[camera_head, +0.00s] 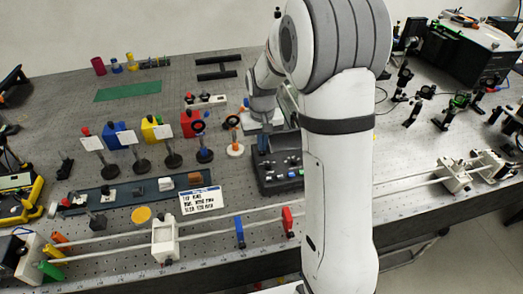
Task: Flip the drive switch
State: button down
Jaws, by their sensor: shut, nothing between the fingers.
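My white arm fills the middle of the head view and covers part of the bench. Its far end bends down over a black control box (268,186) with several small knobs or switches on its front. My gripper (263,150) is small and dark here. It points down at the back of the box and looks shut and empty. I cannot tell whether its tips touch the box. The drive switch cannot be picked out for certain among the small controls, and the right side of the box is partly hidden behind my arm.
A label card (201,200) lies left of the box. A long rail with a white carriage (165,238), blue clamp (240,232) and red clamp (287,222) runs along the front edge.

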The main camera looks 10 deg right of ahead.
jog(key=shift+f+b, duration=0.55)
jog(key=shift+f, duration=0.25)
dwell(0.4)
jog(key=shift+r+p, duration=2.2)
jog(key=shift+r, duration=1.35)
jog(key=shift+s+r, duration=0.1)
jog(key=shift+r, duration=0.05)
jog(key=s+r+t, duration=0.1)
jog(key=s+r, duration=0.4)
jog(key=s, duration=0.7)
jog(key=s+r+t, duration=0.2)
jog(key=s+r, duration=0.3)
jog(key=s, duration=0.7)
jog(key=shift+r, duration=0.3)
